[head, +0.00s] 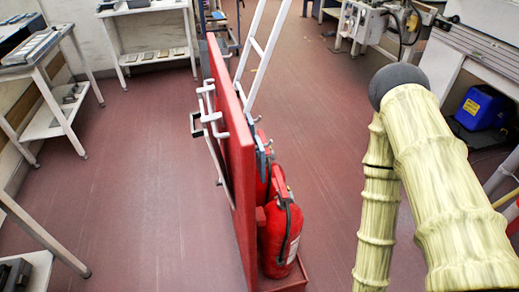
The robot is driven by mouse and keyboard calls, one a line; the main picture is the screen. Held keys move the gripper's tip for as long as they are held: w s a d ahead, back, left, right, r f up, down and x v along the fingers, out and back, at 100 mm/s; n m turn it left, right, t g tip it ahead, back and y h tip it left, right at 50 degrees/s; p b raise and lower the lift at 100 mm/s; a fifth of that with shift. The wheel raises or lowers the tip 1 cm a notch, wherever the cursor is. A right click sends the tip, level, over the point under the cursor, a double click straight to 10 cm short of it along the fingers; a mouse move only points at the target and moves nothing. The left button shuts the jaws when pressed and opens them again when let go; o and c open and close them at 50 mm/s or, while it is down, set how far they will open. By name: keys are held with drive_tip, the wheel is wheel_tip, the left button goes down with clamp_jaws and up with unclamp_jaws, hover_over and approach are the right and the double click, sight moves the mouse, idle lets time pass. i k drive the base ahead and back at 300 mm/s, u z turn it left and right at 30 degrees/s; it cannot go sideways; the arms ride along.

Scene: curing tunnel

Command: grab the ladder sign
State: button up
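I cannot make out a ladder sign in the head view. A pale ladder (268,50) rises behind the upright red panel (237,165), and its top runs out of the picture. The panel is seen nearly edge-on, so most of its faces are hidden. White handles or brackets (209,120) stick out from its left side. My gripper is not in view; pale yellow ribbed links, which look like my arm, fill the lower right.
Red fire extinguishers (281,225) stand on the panel's right side, on a red base (290,280). White tables (40,70) and a shelf (155,52) line the left and back. Machinery (375,20) and a blue box (481,107) are at right. Floor (130,190) left of the panel is clear.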

sight(207, 131)
drive_tip(key=z, duration=1.3)
drive_tip(key=k, duration=0.8)
drive_tip(key=u, duration=1.4)
